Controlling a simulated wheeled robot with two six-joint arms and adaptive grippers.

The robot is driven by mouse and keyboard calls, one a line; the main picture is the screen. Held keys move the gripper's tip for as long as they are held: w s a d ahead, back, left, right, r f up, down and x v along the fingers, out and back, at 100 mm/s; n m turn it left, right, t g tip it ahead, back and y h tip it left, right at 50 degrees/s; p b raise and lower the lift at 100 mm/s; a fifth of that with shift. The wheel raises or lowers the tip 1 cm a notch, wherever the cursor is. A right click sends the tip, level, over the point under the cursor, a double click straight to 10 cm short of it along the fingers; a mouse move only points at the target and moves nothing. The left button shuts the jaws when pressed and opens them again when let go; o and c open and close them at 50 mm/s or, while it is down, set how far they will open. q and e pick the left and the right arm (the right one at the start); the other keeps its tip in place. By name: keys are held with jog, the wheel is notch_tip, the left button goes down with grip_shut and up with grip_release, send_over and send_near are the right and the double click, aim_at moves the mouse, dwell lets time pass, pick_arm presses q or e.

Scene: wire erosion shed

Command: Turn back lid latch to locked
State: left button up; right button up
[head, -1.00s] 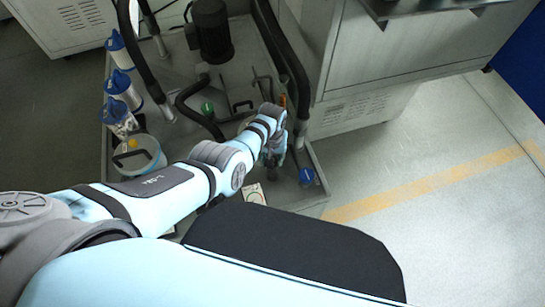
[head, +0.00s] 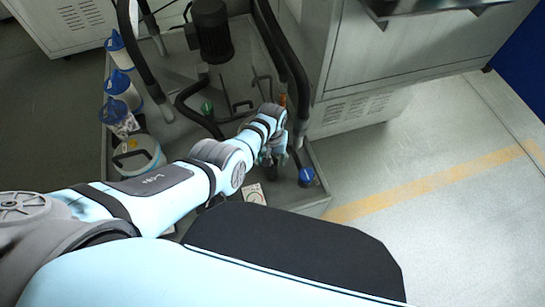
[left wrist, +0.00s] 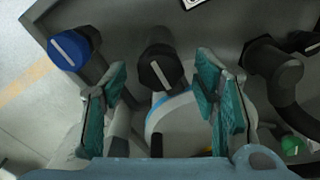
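In the left wrist view a black knob (left wrist: 158,68) with a white pointer line stands centred ahead of my left gripper (left wrist: 162,78). Its fingers are spread on either side, with visible gaps to the knob; the depth between them is hard to judge. I cannot tell for sure that this knob is the lid latch. Its white line runs slightly tilted. A round white part with a blue rim (left wrist: 152,124) shows behind it. In the head view my left gripper (head: 272,156) is low over the machine's front right corner and mostly hidden by its own wrist. My right gripper is not in view.
A blue knob (head: 306,176) with a white line sits beside the left gripper, also in the left wrist view (left wrist: 75,48). Black hoses (head: 287,60), a dark motor (head: 210,32), a green part (head: 207,108) and a white bucket (head: 150,165) crowd the tray. Floor at right is clear.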

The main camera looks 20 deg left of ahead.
pick_arm(q)
notch_tip(320, 180, up, 12)
dwell(0.6)
